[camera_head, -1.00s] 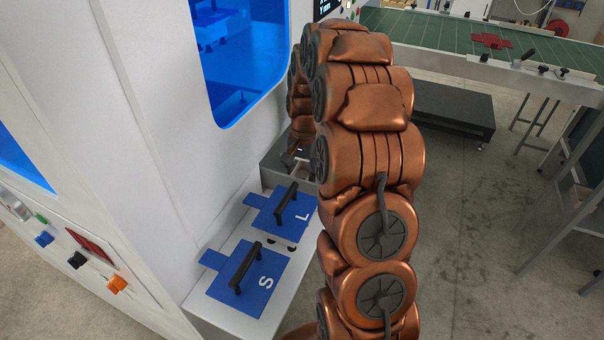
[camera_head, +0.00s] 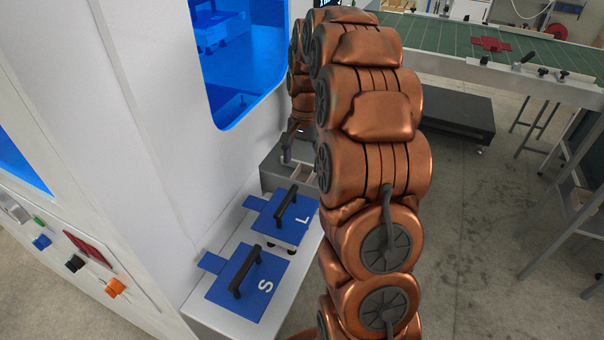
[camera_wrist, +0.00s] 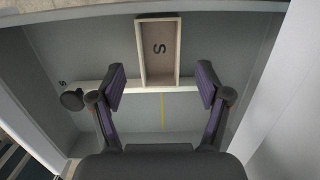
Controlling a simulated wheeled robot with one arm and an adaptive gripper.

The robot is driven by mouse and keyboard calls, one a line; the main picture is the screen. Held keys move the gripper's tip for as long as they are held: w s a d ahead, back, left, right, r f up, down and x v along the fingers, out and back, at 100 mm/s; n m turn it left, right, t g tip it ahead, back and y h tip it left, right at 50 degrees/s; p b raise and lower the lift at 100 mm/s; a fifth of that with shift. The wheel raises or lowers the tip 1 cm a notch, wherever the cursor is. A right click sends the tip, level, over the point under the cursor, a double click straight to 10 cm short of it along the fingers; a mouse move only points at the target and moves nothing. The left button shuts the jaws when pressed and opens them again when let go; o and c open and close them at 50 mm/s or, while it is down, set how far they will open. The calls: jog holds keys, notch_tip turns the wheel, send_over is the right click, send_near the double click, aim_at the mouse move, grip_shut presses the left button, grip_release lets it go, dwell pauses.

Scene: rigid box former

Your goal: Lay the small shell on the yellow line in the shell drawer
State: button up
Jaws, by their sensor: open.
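The small shell (camera_wrist: 176,50), an open pale-rimmed tray marked S inside, lies in the grey shell drawer (camera_wrist: 215,138) in the wrist view. The yellow line (camera_wrist: 162,112) on the drawer floor shows on the near side of a pale cross strip, roughly in line with the shell. Whether it runs on under the shell is hidden. My gripper (camera_wrist: 161,84) is open and empty, its fingers apart on either side of the shell's near end, with no contact seen. In the head view my gripper (camera_head: 288,143) is over the drawer (camera_head: 270,172), partly hidden by my arm.
A dark round knob (camera_wrist: 72,100) sits at the left of the cross strip. In the head view, blue plates with black handles, marked L (camera_head: 290,215) and S (camera_head: 248,285), lie on the white ledge. The white machine wall stands close left of my arm.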

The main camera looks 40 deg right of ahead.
notch_tip(320, 180, up, 6)
jog(key=shift+w+d+r+b, duration=0.2)
jog(key=shift+d+r+b, duration=0.05)
jog(key=shift+d+b, duration=0.1)
dwell(0.5)
jog(key=s+a+r+n+p, duration=0.2)
jog(key=s+a+r+n, duration=0.1)
jog(key=s+a, duration=0.4)
jog(key=s+a+r+n+p, duration=0.1)
jog(key=s+a+r+n, duration=0.15)
jog(key=s+a, duration=0.4)
jog(key=s+a+f+n+p, duration=0.1)
jog(key=s+a+n, duration=0.2)
jog(key=s, duration=0.6)
jog(key=s+a+n+g+h+p, duration=0.1)
jog(key=s+a+n+p, duration=0.1)
jog(key=s+a, duration=0.3)
jog(key=s+n, duration=0.1)
jog(key=s, duration=0.2)
jog(key=shift+s+a+f, duration=0.25)
jog(key=shift+s+f, duration=0.15)
